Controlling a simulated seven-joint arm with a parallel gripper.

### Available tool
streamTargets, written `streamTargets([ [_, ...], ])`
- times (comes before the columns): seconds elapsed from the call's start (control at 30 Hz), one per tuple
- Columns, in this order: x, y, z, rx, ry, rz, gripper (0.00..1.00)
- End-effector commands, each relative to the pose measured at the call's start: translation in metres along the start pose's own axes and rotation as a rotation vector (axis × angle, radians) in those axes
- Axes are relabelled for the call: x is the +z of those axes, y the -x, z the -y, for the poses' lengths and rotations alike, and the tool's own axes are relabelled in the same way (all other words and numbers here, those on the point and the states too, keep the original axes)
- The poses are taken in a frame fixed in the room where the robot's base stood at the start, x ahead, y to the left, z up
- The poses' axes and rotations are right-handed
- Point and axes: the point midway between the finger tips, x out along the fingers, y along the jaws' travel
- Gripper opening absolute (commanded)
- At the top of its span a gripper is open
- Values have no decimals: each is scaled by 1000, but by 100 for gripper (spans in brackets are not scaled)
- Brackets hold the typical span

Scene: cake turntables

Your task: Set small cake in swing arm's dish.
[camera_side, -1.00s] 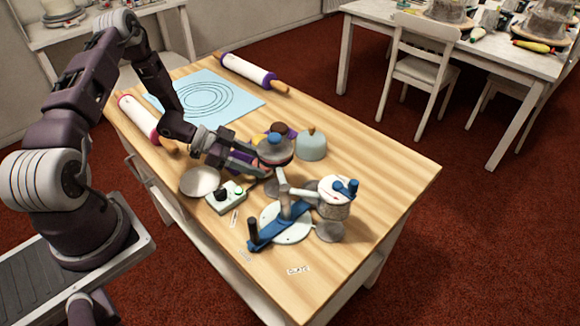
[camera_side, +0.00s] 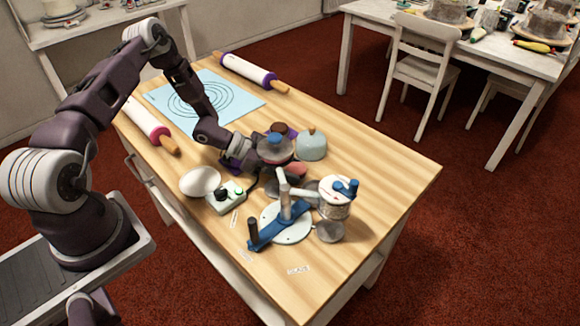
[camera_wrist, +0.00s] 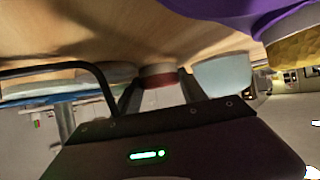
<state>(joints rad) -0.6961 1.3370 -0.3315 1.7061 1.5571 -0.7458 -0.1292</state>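The swing arm is part of a device with a white round base (camera_side: 290,229), a blue bar (camera_side: 279,226) and a pale upright post (camera_side: 284,190). A dark grey dish (camera_side: 287,189) shows behind the post, partly hidden. A small pinkish-red cake (camera_side: 297,169) shows at the dish; I cannot tell whether it rests in it. In the wrist view, the red cake (camera_wrist: 158,78) sits between the two fingers of my gripper (camera_wrist: 162,75); contact is unclear.
The grey stand with a blue knob (camera_side: 275,139) and a pale blue dome (camera_side: 311,147) stand close behind. The table's front right is clear.

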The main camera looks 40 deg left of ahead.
Motion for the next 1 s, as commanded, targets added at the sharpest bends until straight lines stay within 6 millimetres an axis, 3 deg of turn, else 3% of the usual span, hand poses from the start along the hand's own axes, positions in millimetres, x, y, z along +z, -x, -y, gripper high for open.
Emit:
streamTargets([
  [0.03, 0, 0, 0, 0, 0, 0, 59],
  [0.1, 0, 0, 0, 0, 0, 0, 71],
  [0.47, -4, 5, 0, -1, 1, 1, 71],
  [0.8, -4, 92, 1, -4, 0, 1, 71],
  [1.0, -4, 119, 0, -1, 1, 0, 71],
])
